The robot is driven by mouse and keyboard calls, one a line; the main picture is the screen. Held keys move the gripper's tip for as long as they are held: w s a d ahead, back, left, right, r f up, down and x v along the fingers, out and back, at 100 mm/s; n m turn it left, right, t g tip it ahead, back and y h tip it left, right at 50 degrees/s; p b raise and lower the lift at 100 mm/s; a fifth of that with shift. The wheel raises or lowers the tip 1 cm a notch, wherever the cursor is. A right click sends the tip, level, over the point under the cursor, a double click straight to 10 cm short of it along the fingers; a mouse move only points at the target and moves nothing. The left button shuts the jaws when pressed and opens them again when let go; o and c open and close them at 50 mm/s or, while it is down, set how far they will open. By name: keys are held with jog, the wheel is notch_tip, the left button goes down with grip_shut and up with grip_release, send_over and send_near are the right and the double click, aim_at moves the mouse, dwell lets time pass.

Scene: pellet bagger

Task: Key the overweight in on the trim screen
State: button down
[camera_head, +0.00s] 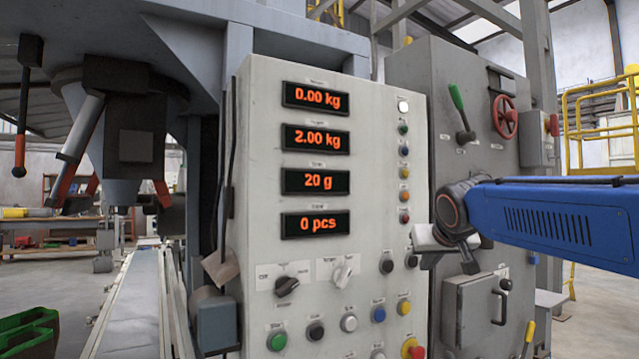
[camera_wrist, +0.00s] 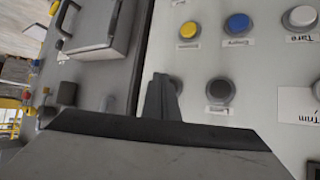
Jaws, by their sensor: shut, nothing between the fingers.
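The grey control panel (camera_head: 255,180) carries a column of lit orange displays, reading from the top 0.00 kg, 2.00 kg (camera_head: 317,139), 20 g (camera_head: 315,182) and 0 pcs (camera_head: 315,224). Their small captions are too blurred to read. In the wrist view a plate reading "Trim" (camera_wrist: 302,105) shows upside down at the right edge. My gripper (camera_head: 428,260) is at the panel's lower right edge, shut and empty. In the wrist view my gripper (camera_wrist: 163,90) partly covers one dark button, beside another dark button (camera_wrist: 219,91). I cannot tell whether it touches.
Below the displays are a black selector knob (camera_head: 287,286) and a white one (camera_head: 343,273). Green, white, blue (camera_head: 378,314) and yellow (camera_head: 404,307) buttons and a red mushroom button (camera_head: 413,349) sit lower. A grey cabinet with a green lever (camera_head: 457,97) stands to the right.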

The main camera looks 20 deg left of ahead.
jog(key=s+d, duration=0.3)
jog(key=d, duration=0.1)
jog(key=shift+s+d, duration=0.35)
jog(key=shift+a, duration=0.1)
dwell(2.1)
